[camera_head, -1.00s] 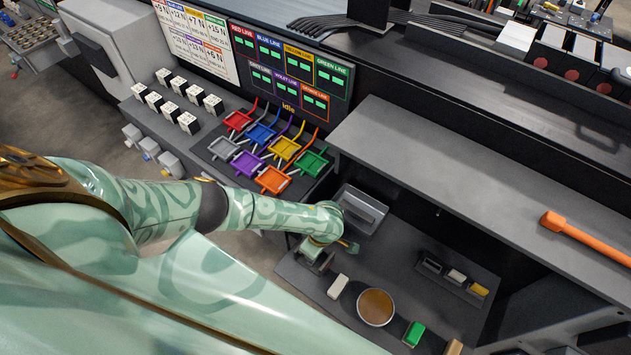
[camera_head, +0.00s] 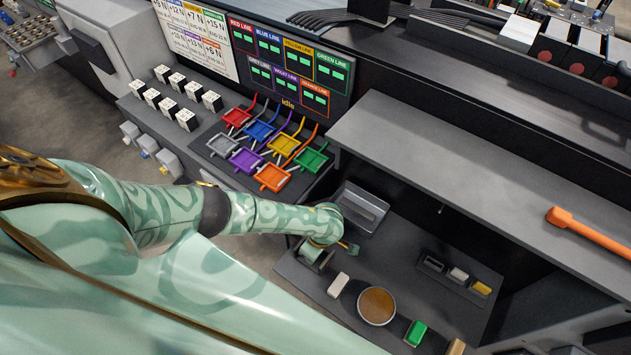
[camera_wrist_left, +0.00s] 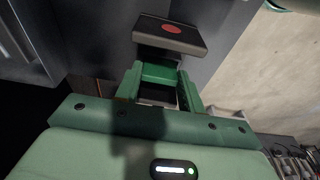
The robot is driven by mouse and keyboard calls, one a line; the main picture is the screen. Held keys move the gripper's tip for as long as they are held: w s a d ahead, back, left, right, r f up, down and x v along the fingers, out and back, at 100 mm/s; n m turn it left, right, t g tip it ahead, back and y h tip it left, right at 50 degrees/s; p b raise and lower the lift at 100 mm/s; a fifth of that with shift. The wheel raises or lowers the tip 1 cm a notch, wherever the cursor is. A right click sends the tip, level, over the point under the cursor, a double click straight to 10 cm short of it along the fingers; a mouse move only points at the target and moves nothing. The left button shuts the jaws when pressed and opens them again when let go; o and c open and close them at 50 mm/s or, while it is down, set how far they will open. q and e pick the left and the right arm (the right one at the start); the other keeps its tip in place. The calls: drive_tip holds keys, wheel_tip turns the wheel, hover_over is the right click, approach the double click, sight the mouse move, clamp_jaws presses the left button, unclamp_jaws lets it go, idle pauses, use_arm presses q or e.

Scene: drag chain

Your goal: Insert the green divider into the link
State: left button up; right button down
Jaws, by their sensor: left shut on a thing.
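My left gripper (camera_wrist_left: 160,88) is shut on a green piece (camera_wrist_left: 158,72), which spans between its fingers in the left wrist view and looks like the green divider. Just beyond the fingertips is a dark grey block (camera_wrist_left: 186,41) with a red oval on top. Whether it touches the green piece is not clear. In the head view my left arm comes in from the left and bends down at the work table's left end, beside a small grey part (camera_head: 316,257) that may be the link. The fingertips are mostly hidden there. My right gripper is not in view.
On the work table (camera_head: 400,265) are a grey tray (camera_head: 361,208), a white block (camera_head: 338,285), a round brown-topped dish (camera_head: 376,306) and a green block (camera_head: 415,333). A dark holder with small blocks (camera_head: 458,275) stands right. Coloured trays (camera_head: 272,177) lie behind. An orange-handled tool (camera_head: 590,235) rests on the shelf.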

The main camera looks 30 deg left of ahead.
use_arm(q)
drive_tip(key=shift+f, duration=0.15)
drive_tip(key=o, duration=1)
wheel_tip(320, 180, up, 16)
drive_tip(key=d+p, duration=0.2)
drive_tip(key=p, duration=0.6)
drive_tip(key=shift+d, duration=0.25)
drive_tip(key=shift+s+d, duration=0.1)
drive_tip(key=shift+s, duration=0.05)
